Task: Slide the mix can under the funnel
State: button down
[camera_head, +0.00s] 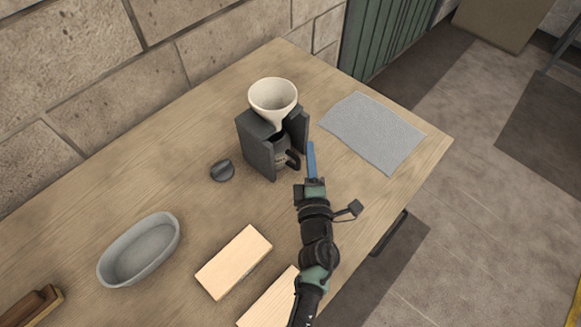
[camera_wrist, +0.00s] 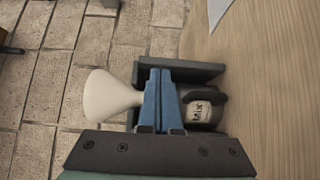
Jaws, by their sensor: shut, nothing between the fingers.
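The cream funnel (camera_head: 272,92) sits at the top of a dark grey stand (camera_head: 256,150) with two side walls. The mix can (camera_head: 281,158) is low between the walls, with its dark handle facing outward; the walls hide part of it. In the wrist view the can's pale "Mix" label (camera_wrist: 198,112) shows beside the fingers, and the funnel (camera_wrist: 108,96) is on their other side. I cannot tell whether the can is exactly centred below the spout. My gripper (camera_head: 311,150) has blue fingers, shut and empty, just right of the stand; they also show in the wrist view (camera_wrist: 161,80).
A grey cloth (camera_head: 372,130) lies right of the stand. A small dark knob-like object (camera_head: 222,170), a grey oval bowl (camera_head: 140,252), pale wooden blocks (camera_head: 234,262) and a brown wooden object (camera_head: 30,308) are on the wooden table (camera_head: 180,130). A block wall runs behind.

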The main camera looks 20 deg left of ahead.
aim_at(297, 162)
jog(key=s+a+f+b, duration=0.2)
jog(key=a+f+b, duration=0.1)
jog(key=s+a+f+b, duration=0.1)
jog(key=f+b, duration=0.1)
jog(key=shift+s+a, duration=0.15)
jog(key=shift+s, duration=0.1)
jog(key=shift+w+d+p, duration=0.3)
jog(key=shift+d+p, duration=0.1)
jog(key=shift+p, duration=0.1)
jog(key=shift+w+d, duration=0.25)
jog(key=shift+d, duration=0.05)
jog(key=shift+w+d, duration=0.45)
jog(key=shift+d, duration=0.1)
jog(key=shift+s+a, duration=0.2)
jog(key=shift+a, duration=0.05)
jog(key=shift+w, duration=0.1)
